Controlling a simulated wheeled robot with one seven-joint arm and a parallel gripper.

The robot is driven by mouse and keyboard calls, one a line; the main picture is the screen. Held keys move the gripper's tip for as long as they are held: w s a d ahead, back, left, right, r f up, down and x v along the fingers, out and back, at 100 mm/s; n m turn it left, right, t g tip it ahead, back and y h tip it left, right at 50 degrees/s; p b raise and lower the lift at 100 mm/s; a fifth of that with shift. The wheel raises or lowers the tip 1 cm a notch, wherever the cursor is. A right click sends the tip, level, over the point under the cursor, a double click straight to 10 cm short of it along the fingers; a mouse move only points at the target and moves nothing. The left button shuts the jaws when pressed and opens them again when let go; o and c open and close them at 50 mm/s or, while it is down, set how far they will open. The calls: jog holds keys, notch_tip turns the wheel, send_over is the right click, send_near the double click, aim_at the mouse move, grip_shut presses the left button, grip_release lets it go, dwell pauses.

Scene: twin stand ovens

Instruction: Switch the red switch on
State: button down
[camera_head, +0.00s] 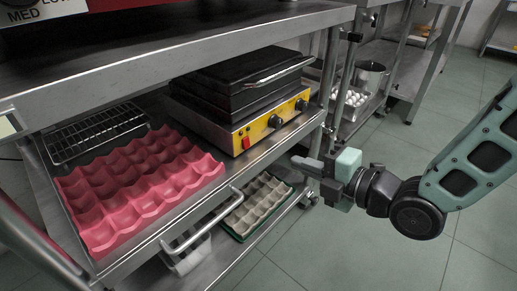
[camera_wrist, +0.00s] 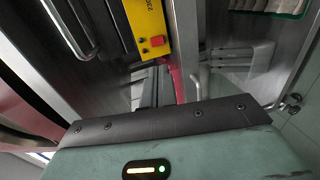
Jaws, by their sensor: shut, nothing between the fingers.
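The red switch (camera_head: 246,142) is a small red rocker on the yellow front panel of a black-topped grill appliance (camera_head: 262,122), at the panel's left end, left of two black knobs. In the wrist view the red switch (camera_wrist: 158,41) shows at the panel's end, just beyond my fingers. My gripper (camera_head: 300,163) is shut and empty, in front of the shelf and to the right of the switch in the head view. It is apart from the panel. Whether the switch is on or off cannot be told.
A pink egg tray (camera_head: 140,185) and a wire rack (camera_head: 95,135) lie left of the appliance. A grey tray (camera_head: 260,205) is on the lower shelf. The floor to the right is clear.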

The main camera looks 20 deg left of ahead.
aim_at(247, 146)
jog(key=b+x, duration=0.3)
jog(key=x, duration=0.9)
jog(key=shift+b, duration=0.3)
jog(key=shift+w+a, duration=0.15)
jog(key=shift+a, duration=0.25)
jog(key=b, duration=0.1)
jog(key=f+b, duration=0.1)
jog(key=b, duration=0.1)
jog(key=shift+w+a+t+y, duration=0.1)
jog(key=shift+a+t+y, duration=0.1)
jog(key=shift+t+y, duration=0.1)
jog(key=y+b, duration=0.1)
jog(key=b, duration=0.2)
jog(key=y+b, duration=0.2)
jog(key=b, duration=0.2)
jog(key=shift+a+f+t+b, duration=0.2)
jog(key=shift+f+t+b, duration=0.1)
jog(key=shift+f+t, duration=0.1)
jog(key=shift+r+p, duration=0.45)
jog(key=shift+p, duration=0.05)
